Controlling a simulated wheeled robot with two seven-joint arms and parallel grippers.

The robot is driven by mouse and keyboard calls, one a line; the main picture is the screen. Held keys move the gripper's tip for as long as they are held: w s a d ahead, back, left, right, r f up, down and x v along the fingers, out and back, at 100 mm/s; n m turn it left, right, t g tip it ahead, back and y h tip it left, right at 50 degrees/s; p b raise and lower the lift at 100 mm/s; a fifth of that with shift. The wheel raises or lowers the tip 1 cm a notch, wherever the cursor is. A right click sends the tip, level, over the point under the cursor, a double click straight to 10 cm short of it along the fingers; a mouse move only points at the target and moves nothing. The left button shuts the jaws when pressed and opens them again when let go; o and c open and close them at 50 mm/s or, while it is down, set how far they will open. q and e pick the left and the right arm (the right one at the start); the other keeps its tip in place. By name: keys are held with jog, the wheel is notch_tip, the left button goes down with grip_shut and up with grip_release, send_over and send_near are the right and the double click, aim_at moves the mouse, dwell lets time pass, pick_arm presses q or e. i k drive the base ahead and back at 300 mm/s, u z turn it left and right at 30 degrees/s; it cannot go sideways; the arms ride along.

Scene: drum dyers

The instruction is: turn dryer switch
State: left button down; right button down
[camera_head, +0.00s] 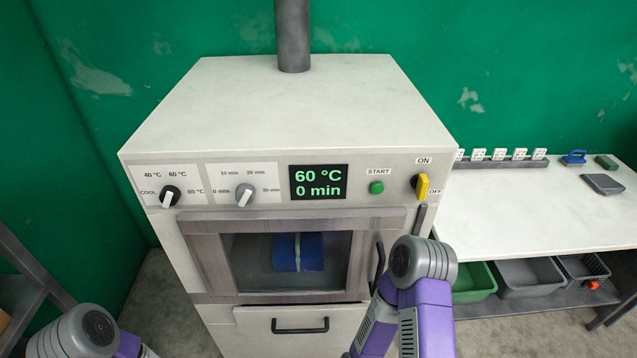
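The drum dryer (270,110) stands in front of me. Its temperature knob (169,197) is black with a white bar, tilted toward upper right. The lit display (318,182) reads 60 °C and 0 min. A green START button (376,188) sits right of it. The yellow switch (422,187) is at the panel's right end, between ON and OFF labels; I cannot tell its setting for sure. Both my arms show at the bottom, the right one below the switch. Neither gripper is in view.
The dryer door window (255,266) shows a blue bundle (299,252) inside. A lower drawer with a dark handle (300,327) is below. A white table (520,210) stands at right, with a green bin (472,283) and grey bin (530,277) beneath.

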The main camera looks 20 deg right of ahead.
aim_at(420, 182)
jog(key=z, duration=3.15)
jog(key=i, duration=0.95)
jog(key=u, duration=2.7)
